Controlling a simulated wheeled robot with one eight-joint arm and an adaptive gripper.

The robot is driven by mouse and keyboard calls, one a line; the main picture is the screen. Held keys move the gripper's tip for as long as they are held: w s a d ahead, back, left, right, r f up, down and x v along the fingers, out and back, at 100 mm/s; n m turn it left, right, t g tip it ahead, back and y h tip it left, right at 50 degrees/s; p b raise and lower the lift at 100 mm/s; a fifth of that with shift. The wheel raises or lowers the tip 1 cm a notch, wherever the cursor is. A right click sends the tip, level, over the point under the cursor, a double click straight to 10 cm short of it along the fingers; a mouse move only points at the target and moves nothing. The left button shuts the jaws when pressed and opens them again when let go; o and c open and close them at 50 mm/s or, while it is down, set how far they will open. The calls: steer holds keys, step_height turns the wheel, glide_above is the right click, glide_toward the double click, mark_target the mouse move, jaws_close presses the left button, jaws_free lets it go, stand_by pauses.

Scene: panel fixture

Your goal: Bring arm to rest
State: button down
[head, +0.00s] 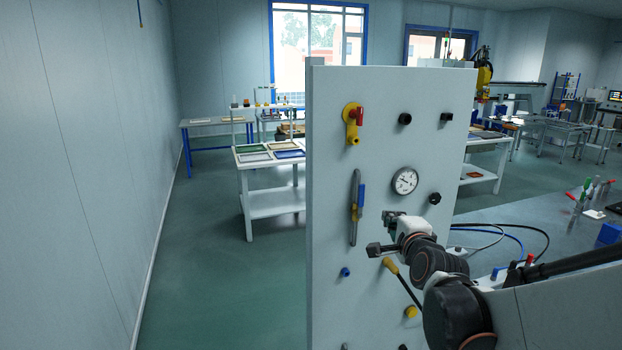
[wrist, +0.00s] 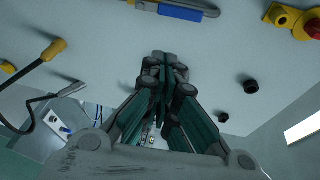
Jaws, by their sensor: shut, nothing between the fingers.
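My gripper (wrist: 163,62) is shut and empty in the wrist view, its fingertips together in front of the pale panel. In the head view, my gripper (head: 376,249) shows at the end of my bent arm, in front of the panel's lower middle. The upright panel (head: 332,120) carries a blue-handled lever (head: 357,207), which hangs about vertical to the left of my gripper, and a round gauge (head: 405,181) above it. A yellow fitting with a red handle (head: 354,120) sits at the panel's upper left. I cannot tell the exact gap between gripper and panel.
A yellow-ended plug with a dark cable (head: 391,266) is close below my gripper. Black knobs (head: 405,119), a blue knob (head: 345,272) and a yellow knob (head: 411,312) stick out of the panel. A grey bench (head: 540,235) with tools lies right. Open floor (head: 215,270) lies left.

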steer(key=s+a+f+n+g+b, duration=0.1)
steer(key=s+f+n, duration=0.4)
steer(key=s, duration=0.5)
steer(key=s+a+f+n+g+b, duration=0.2)
steer(key=s+f+n+g+b, duration=0.2)
steer(key=s+n, duration=0.3)
steer(key=s+a+f+n+g+b, duration=0.1)
steer(key=s+f+n+g, duration=0.3)
steer(key=s, duration=1)
step_height(320, 180, down, 3)
steer(key=n+b, duration=0.1)
steer(key=n, duration=0.2)
steer(key=shift+a+y, duration=0.15)
steer(key=shift+y, duration=0.15)
